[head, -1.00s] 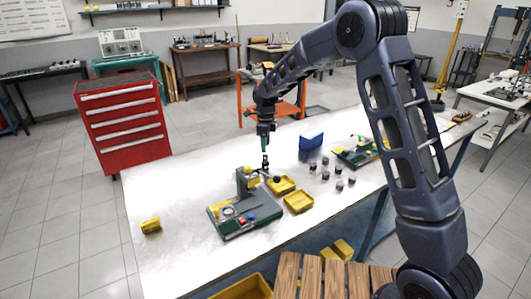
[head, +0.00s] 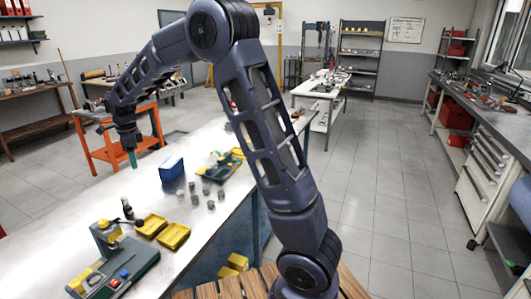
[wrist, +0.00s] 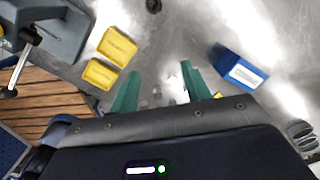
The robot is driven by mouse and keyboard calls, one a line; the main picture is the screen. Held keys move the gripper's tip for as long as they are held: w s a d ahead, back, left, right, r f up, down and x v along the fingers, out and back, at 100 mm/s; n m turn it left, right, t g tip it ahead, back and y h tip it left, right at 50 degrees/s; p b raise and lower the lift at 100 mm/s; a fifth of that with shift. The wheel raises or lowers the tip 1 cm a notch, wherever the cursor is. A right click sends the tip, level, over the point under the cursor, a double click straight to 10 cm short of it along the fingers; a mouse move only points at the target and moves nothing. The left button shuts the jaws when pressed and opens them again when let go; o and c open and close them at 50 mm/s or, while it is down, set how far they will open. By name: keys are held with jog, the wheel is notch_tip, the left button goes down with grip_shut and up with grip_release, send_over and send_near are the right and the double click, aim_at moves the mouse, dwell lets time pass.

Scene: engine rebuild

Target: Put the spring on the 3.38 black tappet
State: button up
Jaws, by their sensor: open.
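My gripper (head: 131,158) is raised above the bench, left of the blue box. In the wrist view its two green fingers (wrist: 158,86) are apart with nothing held. Several small dark and grey cylinders, likely the tappets (head: 209,190), stand on the bench right of the yellow trays. Their 3.38 marking cannot be read. Small grey pieces (wrist: 157,93) show blurred between the fingers in the wrist view. A small dark upright piece (head: 127,208) stands beside the press; I cannot tell whether it is the spring. A round dark piece (wrist: 153,5) lies at the wrist view's top edge.
A green press with a yellow top (head: 105,237) stands at the left. Two yellow trays (head: 174,236) lie beside it. The blue box (head: 172,169) and a green tray (head: 222,165) are farther back.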

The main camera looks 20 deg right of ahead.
jog(key=s+d+r+n+t, duration=0.1)
jog(key=s+d+r+n, duration=0.25)
jog(key=d, duration=0.55)
jog(key=s+d+r+n, duration=0.2)
jog(key=s+d+r, duration=0.2)
jog(key=d, duration=0.6)
jog(key=s+d+r+n+t, duration=0.1)
jog(key=s+d+r+n, duration=0.25)
jog(key=d, duration=0.55)
jog(key=s+d+f+n+t, duration=0.2)
jog(key=s+d+n, duration=0.5)
jog(key=s+d, duration=0.7)
jog(key=s, duration=0.4)
jog(key=shift+s+d+f, duration=0.2)
jog(key=shift+s+d, duration=0.05)
jog(key=shift+s, duration=0.05)
